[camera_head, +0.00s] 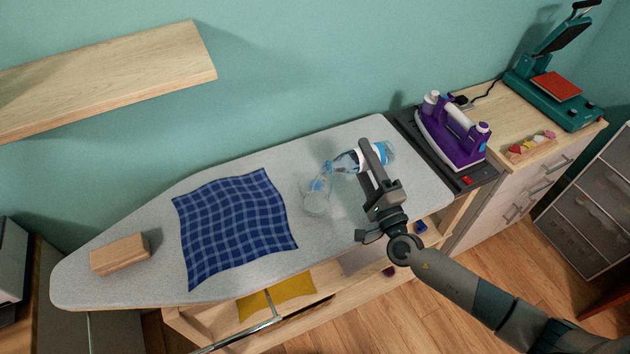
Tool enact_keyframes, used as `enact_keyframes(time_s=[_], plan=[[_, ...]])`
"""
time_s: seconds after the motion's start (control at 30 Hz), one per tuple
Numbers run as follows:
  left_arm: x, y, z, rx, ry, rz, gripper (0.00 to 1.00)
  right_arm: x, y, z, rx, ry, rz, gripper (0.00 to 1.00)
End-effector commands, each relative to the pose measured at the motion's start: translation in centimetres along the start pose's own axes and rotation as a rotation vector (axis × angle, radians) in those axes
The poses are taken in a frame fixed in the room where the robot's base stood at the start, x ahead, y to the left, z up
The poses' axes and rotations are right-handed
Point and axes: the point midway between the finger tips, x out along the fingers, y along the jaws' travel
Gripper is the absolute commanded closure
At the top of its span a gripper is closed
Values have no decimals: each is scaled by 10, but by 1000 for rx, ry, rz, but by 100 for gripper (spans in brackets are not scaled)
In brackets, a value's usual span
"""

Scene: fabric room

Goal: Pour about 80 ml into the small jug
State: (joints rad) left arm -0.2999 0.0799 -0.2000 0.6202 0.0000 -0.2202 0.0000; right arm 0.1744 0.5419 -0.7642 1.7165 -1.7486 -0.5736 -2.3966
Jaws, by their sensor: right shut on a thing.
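A clear bottle (345,162) with blue parts lies nearly on its side in my right gripper (373,166). The gripper is shut around its middle, above the right half of the ironing board (225,170). The bottle's narrow end points left, and its wider blue end sticks out to the right of the fingers. The small clear jug (317,201) stands on the board just left of the gripper. In the picture the bottle's narrow end is at the jug's upper rim; I cannot tell whether they touch. Blue shows near the jug's top. The liquid level is unclear. My left gripper is out of view.
A blue checked cloth (233,226) lies left of the jug, and a wooden block (120,254) sits farther left. A purple iron (452,135) stands on a dark rest to the right. A teal heat press (553,97) is on the cabinet. A wall shelf (110,75) hangs upper left.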

Motion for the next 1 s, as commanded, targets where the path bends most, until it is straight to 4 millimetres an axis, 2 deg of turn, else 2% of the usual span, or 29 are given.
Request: enact_keyframes(time_s=[0.7,0.83,0.93,1.0], plan=[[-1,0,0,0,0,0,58,0,-1,0,-16,-4,-1,86],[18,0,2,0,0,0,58,-4,16,-1,78,20,-1,86],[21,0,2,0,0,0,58,-3,10,-12,227,61,-4,86],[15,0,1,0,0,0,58,-2,8,-8,294,79,-2,86]])
